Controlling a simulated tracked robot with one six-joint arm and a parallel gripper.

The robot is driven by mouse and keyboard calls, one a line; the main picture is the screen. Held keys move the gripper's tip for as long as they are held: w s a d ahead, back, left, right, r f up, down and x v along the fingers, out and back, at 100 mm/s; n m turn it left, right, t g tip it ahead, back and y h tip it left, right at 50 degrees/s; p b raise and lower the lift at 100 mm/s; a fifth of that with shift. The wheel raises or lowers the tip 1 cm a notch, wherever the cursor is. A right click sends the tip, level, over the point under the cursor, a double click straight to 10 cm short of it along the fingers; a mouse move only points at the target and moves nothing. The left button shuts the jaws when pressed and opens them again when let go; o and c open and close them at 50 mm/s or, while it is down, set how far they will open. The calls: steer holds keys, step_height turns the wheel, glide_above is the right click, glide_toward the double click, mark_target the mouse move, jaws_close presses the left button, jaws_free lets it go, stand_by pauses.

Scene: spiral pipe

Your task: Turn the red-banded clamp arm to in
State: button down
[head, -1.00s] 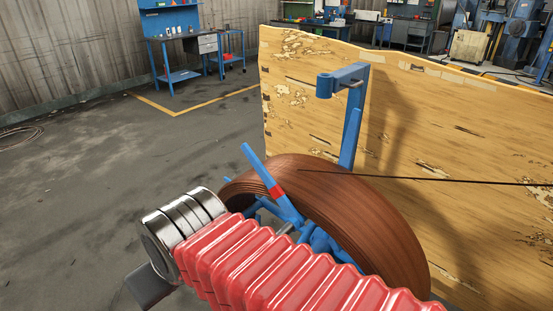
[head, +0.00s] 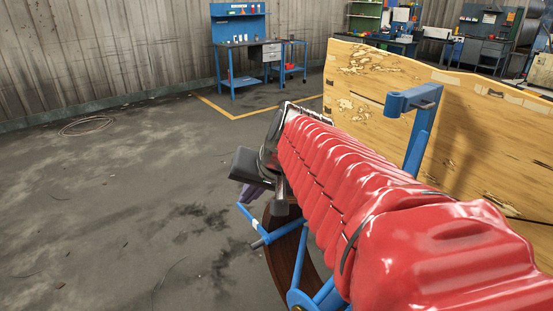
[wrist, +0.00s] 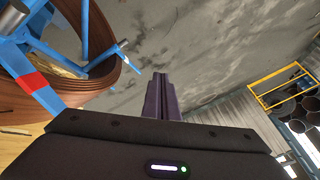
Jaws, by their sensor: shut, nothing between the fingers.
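The red-banded clamp arm (wrist: 35,82) is a blue bar with a red band, at the left of the wrist view. It lies across the brown wound coil (wrist: 118,72), slanting down to the right. In the head view my sleeve hides its red band. My gripper (wrist: 160,82) is shut and empty, its dark fingers pointing out over the floor, to the right of the coil and apart from the red-banded arm. In the head view the gripper (head: 252,192) shows partly, above another blue arm with a white band (head: 255,223). The coil (head: 285,265) is mostly hidden.
A blue bracket post (head: 418,130) stands up from the reel, right of my sleeve. A wooden panel (head: 365,80) stands behind it. The floor (head: 130,210) at left is open, with a loose cable ring (head: 87,125). A blue workbench (head: 255,50) stands far back.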

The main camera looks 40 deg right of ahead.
steer(key=d+r+m, duration=0.2)
steer(key=d+m, duration=0.1)
steer(key=d, duration=0.5)
steer(key=s+d+r+m, duration=0.3)
steer(key=s+d+r, duration=0.1)
steer(key=s, duration=0.4)
steer(key=s+d+r+m+t, duration=0.1)
steer(key=s+d+r+m, duration=0.3)
steer(key=s+d, duration=0.3)
steer(key=shift+s+d+r+t, duration=0.15)
steer(key=shift+s+r+t, duration=0.15)
steer(key=shift+s+r, duration=0.05)
steer(key=shift+w, duration=0.1)
steer(key=x, duration=1.3)
steer(key=shift+w+d+f, duration=0.15)
steer(key=shift+w+f, duration=0.05)
steer(key=shift+f, duration=0.05)
steer(key=shift+w+f+h, duration=0.15)
steer(key=shift+h, duration=0.15)
